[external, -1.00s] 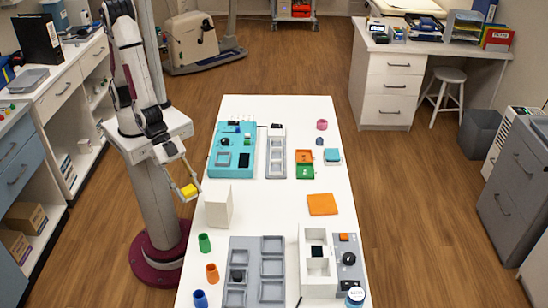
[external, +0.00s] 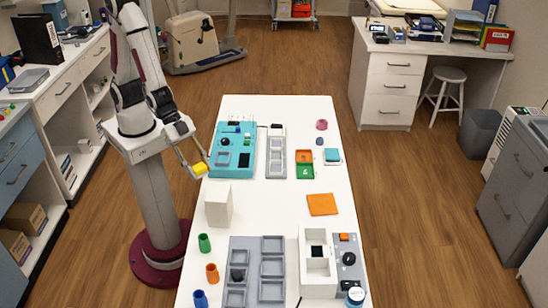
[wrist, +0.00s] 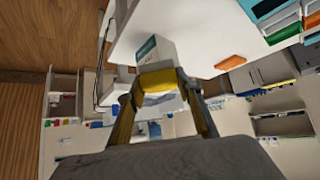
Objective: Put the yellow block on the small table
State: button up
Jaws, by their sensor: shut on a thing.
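The yellow block (external: 200,169) is held between the fingertips of my gripper (external: 199,170), which is shut on it. In the external view, they appear at the left edge of the long white table (external: 280,215), beside the turquoise panel; their height above it is hard to judge. In the wrist view, the yellow block (wrist: 160,79) spans the two fingertips (wrist: 160,82), with a white box behind it. I cannot tell for sure which surface is the small table; the white table is the nearest one.
The white box (external: 218,206) stands on the table's left edge, nearer the camera. The turquoise panel (external: 232,150), grey trays (external: 257,272), coloured cups and an orange square (external: 322,204) also lie on the table. Its middle, right of the white box, is clear.

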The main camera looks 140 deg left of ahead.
aim_at(198, 166)
jog(key=shift+r, duration=0.1)
notch_tip(198, 166, up, 12)
jog(key=w+d+r, duration=0.1)
jog(key=w+d, duration=0.7)
jog(key=w, duration=0.5)
jog(key=w+d+r, duration=0.1)
jog(key=w+d, duration=0.8)
jog(key=w, duration=0.4)
jog(key=shift+w+d+f, duration=1.1)
jog(key=shift+w+d, duration=2.35)
jog(key=shift+d, duration=1.55)
jog(key=shift+f, duration=2.5)
jog(key=shift+f, duration=0.1)
jog(key=shift+f, duration=2.4)
jog(key=shift+f, duration=0.1)
